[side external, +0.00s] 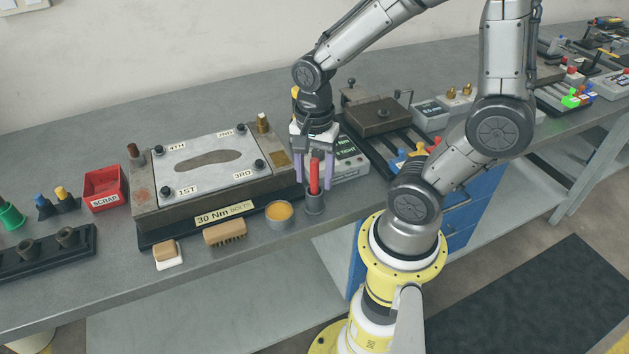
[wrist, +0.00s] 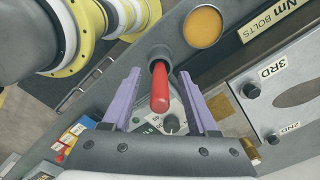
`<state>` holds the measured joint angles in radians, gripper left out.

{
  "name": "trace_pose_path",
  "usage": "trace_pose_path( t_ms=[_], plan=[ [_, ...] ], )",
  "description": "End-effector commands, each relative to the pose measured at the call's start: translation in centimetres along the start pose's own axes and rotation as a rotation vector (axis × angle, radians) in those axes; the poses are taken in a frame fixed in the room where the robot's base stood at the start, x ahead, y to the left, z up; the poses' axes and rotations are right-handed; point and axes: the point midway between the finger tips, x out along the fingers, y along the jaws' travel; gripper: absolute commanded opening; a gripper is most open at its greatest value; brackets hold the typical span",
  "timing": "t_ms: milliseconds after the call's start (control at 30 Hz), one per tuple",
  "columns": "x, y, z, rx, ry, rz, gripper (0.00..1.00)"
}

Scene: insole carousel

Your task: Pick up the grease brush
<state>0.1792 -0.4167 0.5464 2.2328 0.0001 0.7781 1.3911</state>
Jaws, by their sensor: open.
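The grease brush appears to be the red-handled tool (side external: 314,176) standing upright in a small dark grey cup (side external: 314,203) near the bench's front edge. Its lower end is hidden in the cup. In the wrist view the red handle (wrist: 159,88) points up between the fingers. My gripper (side external: 314,184) points down with its two purple fingers apart, one on each side of the handle. In the wrist view my gripper (wrist: 160,85) is open, with a gap between each finger and the handle. A round tin of orange-yellow grease (side external: 279,213) stands just left of the cup.
A plate fixture (side external: 146,221) with numbered bolts stands left of the cup. A wooden-backed brush (side external: 225,233) lies in front of it. A grey meter box (side external: 350,168) sits close behind the gripper. A red scrap bin (side external: 104,188) is farther left.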

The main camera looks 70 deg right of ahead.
Motion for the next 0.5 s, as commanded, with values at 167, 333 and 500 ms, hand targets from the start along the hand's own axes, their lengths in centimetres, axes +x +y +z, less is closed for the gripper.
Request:
trace_pose_path(
  t_ms=[167, 333, 500],
  plan=[
    [-0.01, 0.01, 0.00, 0.000, 0.000, 0.000, 0.56],
    [-0.03, 0.01, 0.00, 0.000, 0.000, 0.000, 0.25],
    [-0.04, 0.01, 0.00, 0.000, 0.000, 0.001, 0.00]
  ],
)
